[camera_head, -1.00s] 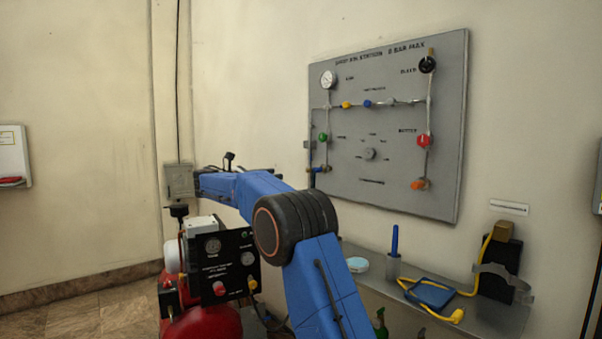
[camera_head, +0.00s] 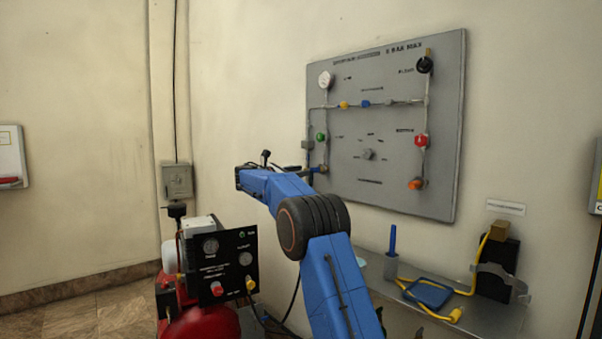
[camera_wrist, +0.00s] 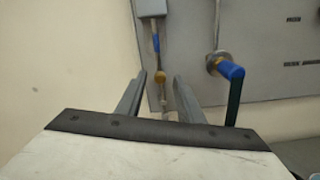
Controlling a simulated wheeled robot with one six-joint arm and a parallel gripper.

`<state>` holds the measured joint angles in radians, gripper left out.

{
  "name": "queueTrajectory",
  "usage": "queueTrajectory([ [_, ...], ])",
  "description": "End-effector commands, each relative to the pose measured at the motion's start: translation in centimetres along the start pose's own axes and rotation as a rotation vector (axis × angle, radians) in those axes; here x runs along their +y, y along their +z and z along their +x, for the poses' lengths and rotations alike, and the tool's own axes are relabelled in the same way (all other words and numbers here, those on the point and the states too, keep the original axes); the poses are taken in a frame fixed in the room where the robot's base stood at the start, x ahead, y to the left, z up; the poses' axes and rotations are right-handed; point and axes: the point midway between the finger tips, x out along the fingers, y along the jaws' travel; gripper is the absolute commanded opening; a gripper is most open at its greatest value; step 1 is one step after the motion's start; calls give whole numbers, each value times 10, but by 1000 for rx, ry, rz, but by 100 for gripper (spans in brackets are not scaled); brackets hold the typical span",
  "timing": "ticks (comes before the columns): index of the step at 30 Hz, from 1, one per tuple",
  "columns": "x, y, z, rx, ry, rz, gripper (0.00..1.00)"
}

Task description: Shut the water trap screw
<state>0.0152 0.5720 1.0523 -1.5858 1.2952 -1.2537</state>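In the wrist view a small brass-coloured knob (camera_wrist: 160,77) sits on a thin vertical line below a grey box (camera_wrist: 152,7). It looks like the water trap screw, but it is too small to be sure. A pale, blurred part (camera_wrist: 168,114) shows lower down. My gripper (camera_wrist: 161,75) is open, with one finger on each side of the line in the picture. The knob appears between the fingertips, and no contact is visible. In the head view my blue arm reaches toward the panel's lower left, and the gripper and screw cannot be made out.
A blue-ended valve lever (camera_wrist: 232,72) hangs close to the right finger. The grey panel (camera_head: 390,203) carries several valves. A shelf (camera_head: 492,318) with a yellow hose is at right.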

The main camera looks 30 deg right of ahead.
Motion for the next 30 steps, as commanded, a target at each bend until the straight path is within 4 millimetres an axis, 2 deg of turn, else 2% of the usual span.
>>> queueTrajectory([
  [11, 0, 0, 6, 0, 1, 0, 34],
  [12, 0, 0, 6, 0, 1, 0, 32],
  [16, 0, 0, 6, 0, 1, 0, 0],
  [30, 0, 0, 6, 0, 0, 72, 0],
])
